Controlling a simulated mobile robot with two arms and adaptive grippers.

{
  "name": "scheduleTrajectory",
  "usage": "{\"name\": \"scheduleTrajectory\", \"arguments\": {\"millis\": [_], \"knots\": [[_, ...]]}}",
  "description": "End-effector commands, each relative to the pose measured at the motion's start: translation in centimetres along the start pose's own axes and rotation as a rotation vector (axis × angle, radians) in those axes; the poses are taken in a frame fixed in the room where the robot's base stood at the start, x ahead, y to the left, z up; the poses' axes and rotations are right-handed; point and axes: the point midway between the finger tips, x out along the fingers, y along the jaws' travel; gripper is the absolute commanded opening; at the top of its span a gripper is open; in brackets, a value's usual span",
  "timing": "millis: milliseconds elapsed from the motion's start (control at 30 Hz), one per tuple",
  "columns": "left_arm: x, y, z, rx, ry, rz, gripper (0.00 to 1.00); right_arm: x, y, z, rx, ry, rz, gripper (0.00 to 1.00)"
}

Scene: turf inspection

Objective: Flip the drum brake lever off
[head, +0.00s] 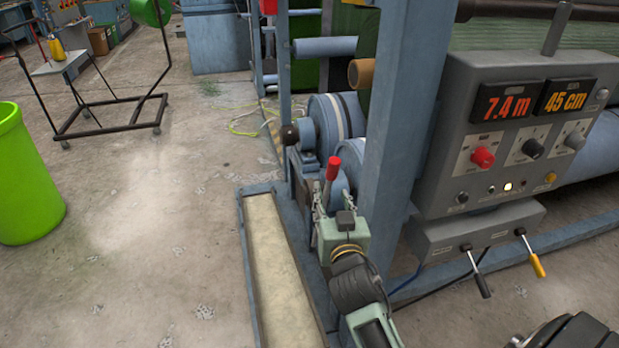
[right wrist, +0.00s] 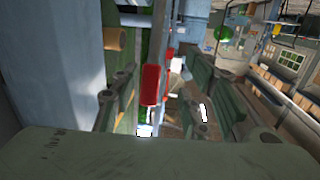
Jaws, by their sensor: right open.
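The drum brake lever has a red grip (head: 333,168) and stands upright beside the blue-grey drum (head: 325,121), near the post. My right gripper (head: 333,198) is just below and in front of the red grip, with its fingers apart. In the right wrist view the red grip (right wrist: 151,84) shows between the two green fingers, nearer the left one. I cannot tell whether a finger touches it. The lower part of the lever is hidden behind my gripper. My left gripper is not in view.
A long trough (head: 277,270) lies left of my arm. A green bin (head: 22,180) stands far left, with open floor between.

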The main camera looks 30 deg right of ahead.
Motion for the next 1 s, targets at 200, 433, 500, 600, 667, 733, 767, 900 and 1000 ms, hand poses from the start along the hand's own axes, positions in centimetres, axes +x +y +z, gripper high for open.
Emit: {"name": "scheduleTrajectory", "arguments": {"millis": [200, 433, 500, 600, 667, 733, 767, 900, 1000], "knots": [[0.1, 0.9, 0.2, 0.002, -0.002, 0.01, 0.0, 0.2, 1.1, -3.2, 0.025, 0.061, 0.029, 0.42], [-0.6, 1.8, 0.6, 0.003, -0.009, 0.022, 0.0, 3.8, 1.1, -3.5, 0.024, 0.06, 0.027, 0.42], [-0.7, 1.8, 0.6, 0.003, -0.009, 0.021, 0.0, 4.9, 1.2, -3.6, 0.024, 0.06, 0.028, 0.42], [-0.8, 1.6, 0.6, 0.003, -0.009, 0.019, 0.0, 6.1, 1.2, -3.5, 0.024, 0.06, 0.027, 0.42], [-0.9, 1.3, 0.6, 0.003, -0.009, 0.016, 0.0, 6.7, 1.2, -3.6, 0.024, 0.06, 0.026, 0.42], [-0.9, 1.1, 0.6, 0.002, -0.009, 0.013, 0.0, 7.0, 1.2, -3.5, 0.025, 0.059, 0.027, 0.42], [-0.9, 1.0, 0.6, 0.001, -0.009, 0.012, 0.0, 7.1, 1.2, -3.5, 0.025, 0.058, 0.027, 0.42], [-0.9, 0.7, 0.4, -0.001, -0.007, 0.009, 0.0, 7.2, 1.2, -3.5, 0.026, 0.058, 0.027, 0.42], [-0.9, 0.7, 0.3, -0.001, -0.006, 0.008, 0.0, 7.2, 1.2, -3.4, 0.026, 0.058, 0.026, 0.42]]}}
